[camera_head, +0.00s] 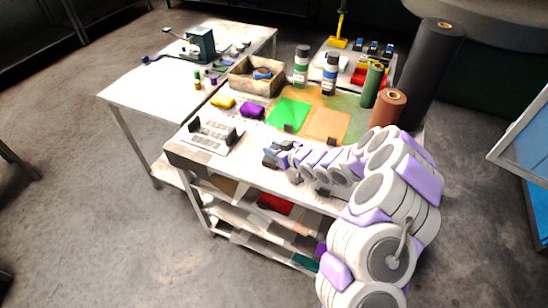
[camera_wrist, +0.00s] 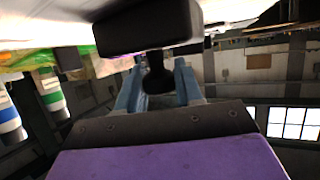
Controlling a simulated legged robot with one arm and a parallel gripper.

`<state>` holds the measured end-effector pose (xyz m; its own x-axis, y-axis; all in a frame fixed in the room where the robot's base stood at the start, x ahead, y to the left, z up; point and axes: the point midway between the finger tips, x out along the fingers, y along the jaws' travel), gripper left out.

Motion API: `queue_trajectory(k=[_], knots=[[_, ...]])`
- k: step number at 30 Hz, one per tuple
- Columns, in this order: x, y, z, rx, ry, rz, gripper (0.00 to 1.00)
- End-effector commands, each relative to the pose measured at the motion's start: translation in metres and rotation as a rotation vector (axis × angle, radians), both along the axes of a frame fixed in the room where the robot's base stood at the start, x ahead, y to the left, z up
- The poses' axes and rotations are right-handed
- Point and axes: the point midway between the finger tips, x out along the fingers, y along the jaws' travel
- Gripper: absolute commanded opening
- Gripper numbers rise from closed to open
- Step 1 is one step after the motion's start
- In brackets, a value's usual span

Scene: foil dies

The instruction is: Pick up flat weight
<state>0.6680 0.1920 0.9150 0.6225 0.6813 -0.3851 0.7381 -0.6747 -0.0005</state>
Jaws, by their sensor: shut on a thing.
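My gripper (camera_wrist: 158,82) has its two blue fingers closed on the narrow dark stem of a black flat weight (camera_wrist: 148,28) in the wrist view. The weight's wide block lies beyond the fingertips, close to the pale tabletop. In the head view my gripper (camera_head: 271,155) is low over the front part of the workbench, right of a grey rack. The held weight is hard to make out there. Another small black weight (camera_head: 289,128) sits at the green foil's front edge, and one more (camera_head: 331,140) at the orange foil's front edge.
The green foil (camera_head: 288,112) and orange foil (camera_head: 327,123) lie behind my arm. A slotted grey rack (camera_head: 213,134), yellow and purple pads, and a wooden box (camera_head: 257,75) stand left and behind. Bottles and upright rolls (camera_head: 388,108) crowd the right. Bare tabletop shows around the rack.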

Motion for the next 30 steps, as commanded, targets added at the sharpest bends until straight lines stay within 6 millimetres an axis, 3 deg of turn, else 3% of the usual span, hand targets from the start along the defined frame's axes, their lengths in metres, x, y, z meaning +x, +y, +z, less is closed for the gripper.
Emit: queue_trajectory(k=[25, 30], knots=[[0.001, -0.0001, 0.0034, 0.004, -0.005, -0.001, 0.0], [0.001, 0.0, 0.0115, 0.004, -0.006, -0.001, 0.0]])
